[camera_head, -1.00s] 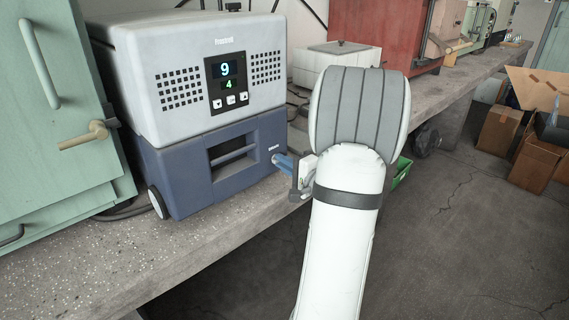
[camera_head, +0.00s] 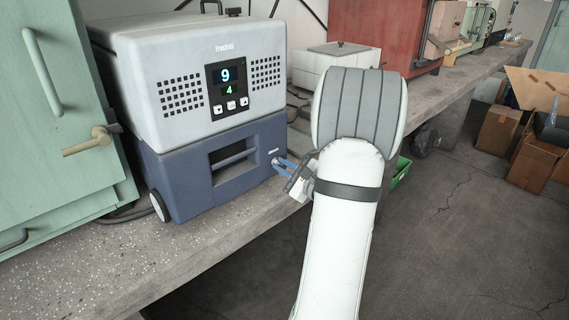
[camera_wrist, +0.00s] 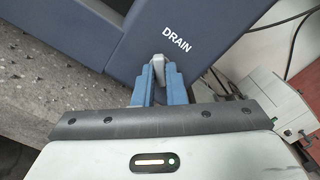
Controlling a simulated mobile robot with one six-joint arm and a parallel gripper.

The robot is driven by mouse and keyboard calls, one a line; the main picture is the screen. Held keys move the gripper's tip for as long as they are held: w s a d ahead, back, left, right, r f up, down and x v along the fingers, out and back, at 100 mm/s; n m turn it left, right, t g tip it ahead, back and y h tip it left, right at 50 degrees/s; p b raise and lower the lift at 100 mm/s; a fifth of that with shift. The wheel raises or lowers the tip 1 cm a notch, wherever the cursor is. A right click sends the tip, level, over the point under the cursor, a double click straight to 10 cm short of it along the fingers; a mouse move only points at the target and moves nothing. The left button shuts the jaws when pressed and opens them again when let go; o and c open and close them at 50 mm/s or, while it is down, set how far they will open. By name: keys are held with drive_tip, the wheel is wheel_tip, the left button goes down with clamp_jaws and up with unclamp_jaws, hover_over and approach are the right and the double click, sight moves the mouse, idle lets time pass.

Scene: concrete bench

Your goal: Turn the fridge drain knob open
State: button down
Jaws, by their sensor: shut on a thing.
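The fridge (camera_head: 160,125) stands on the concrete bench, with a pale grey upper body and a dark blue lower part. In the wrist view, a small grey drain knob (camera_wrist: 158,60) sits on its blue front beside the white word DRAIN. My gripper (camera_wrist: 159,76) has its blue fingers on either side of the knob and is shut on it. In the head view, my gripper (camera_head: 282,164) is at the lower right corner of the fridge front, fingers rolled at a slant. The knob is mostly hidden by the fingers there.
A green cabinet (camera_head: 50,130) with a tan handle stands close at the left. A white box (camera_head: 335,57) and a red cabinet (camera_head: 380,30) stand behind my arm. The bench edge is just below my gripper.

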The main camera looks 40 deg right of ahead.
drive_tip(key=m+p, duration=0.3)
drive_tip(key=m, duration=0.2)
drive_tip(key=shift+r, duration=0.1)
drive_tip(key=shift+m+p, duration=1.1)
drive_tip(key=shift+m, duration=0.5)
drive_tip(key=c, duration=1.5)
unclamp_jaws()
drive_tip(key=s, duration=0.7)
drive_tip(key=shift+s+d+p, duration=0.3)
drive_tip(key=shift+s+p, duration=0.1)
